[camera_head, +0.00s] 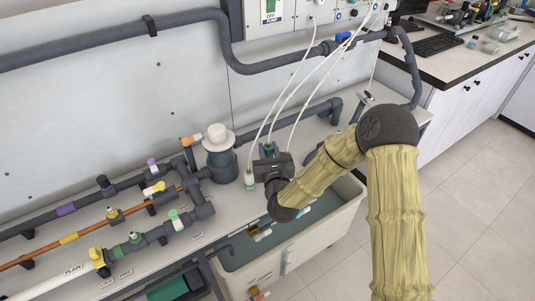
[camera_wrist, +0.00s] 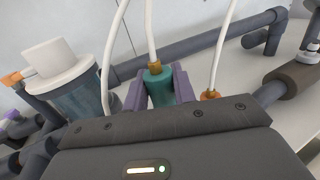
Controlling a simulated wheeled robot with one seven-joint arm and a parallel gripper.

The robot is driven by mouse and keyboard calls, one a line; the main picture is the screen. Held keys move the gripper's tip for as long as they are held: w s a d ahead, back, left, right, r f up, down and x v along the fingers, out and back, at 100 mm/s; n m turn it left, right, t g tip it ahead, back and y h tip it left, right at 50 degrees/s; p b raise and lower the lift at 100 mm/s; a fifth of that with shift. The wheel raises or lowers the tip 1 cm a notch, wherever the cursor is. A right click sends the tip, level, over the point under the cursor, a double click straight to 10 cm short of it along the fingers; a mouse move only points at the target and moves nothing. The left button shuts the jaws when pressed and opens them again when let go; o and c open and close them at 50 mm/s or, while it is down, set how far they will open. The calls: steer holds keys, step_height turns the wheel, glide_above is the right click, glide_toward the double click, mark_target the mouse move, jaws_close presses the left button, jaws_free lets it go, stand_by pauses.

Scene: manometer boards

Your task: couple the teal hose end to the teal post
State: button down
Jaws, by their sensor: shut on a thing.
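The teal hose end (camera_wrist: 160,87) is a teal cylinder with a brass collar and a white hose rising from its top. My gripper (camera_wrist: 159,90) is shut on it, with a purple finger on each side. In the head view, my gripper (camera_head: 268,160) is over the bench near the trough, and a bit of the teal hose end (camera_head: 269,149) shows behind it. The lower end of the hose end is hidden by my gripper body. I cannot make out the teal post for sure in either view.
A dark cylinder with a white cap (camera_head: 217,133) stands just left of my gripper. Another white hose ends in a pale fitting (camera_head: 249,179) close by. An orange-brown fitting (camera_wrist: 210,95) is right of the teal one. A water trough (camera_head: 290,247) lies in front; grey pipes run along the bench.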

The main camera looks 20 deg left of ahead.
stand_by(0.4)
steer(key=shift+f+b, duration=1.2)
steer(key=shift+f, duration=1)
steer(key=shift+b, duration=0.45)
steer(key=shift+f+b, duration=1.5)
steer(key=shift+f, duration=0.1)
stand_by(0.7)
steer(key=c, duration=1.1)
jaws_free()
steer(key=shift+o, duration=0.2)
